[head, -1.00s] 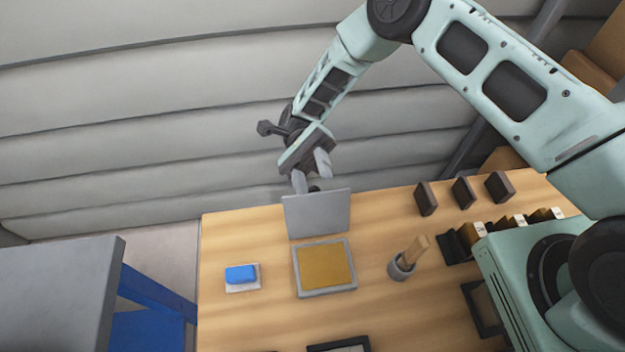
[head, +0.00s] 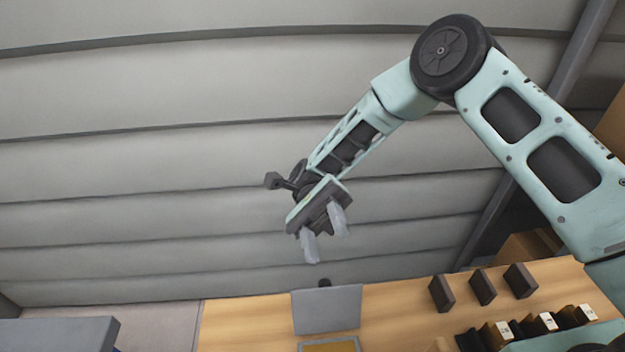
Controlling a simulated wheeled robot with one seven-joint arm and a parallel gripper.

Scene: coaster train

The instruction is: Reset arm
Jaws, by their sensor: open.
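My gripper (head: 325,242) is open, with its two pale grey fingers apart and nothing between them. It hangs in the air in front of the grey slatted wall. In the picture it is above the upright grey panel (head: 327,311) at the back of the wooden table (head: 247,325), with a clear gap between them. My arm reaches in from the right.
An ochre pad in a grey frame (head: 329,346) shows partly at the bottom edge. A grey surface (head: 60,334) is at lower left. The air around my gripper is free.

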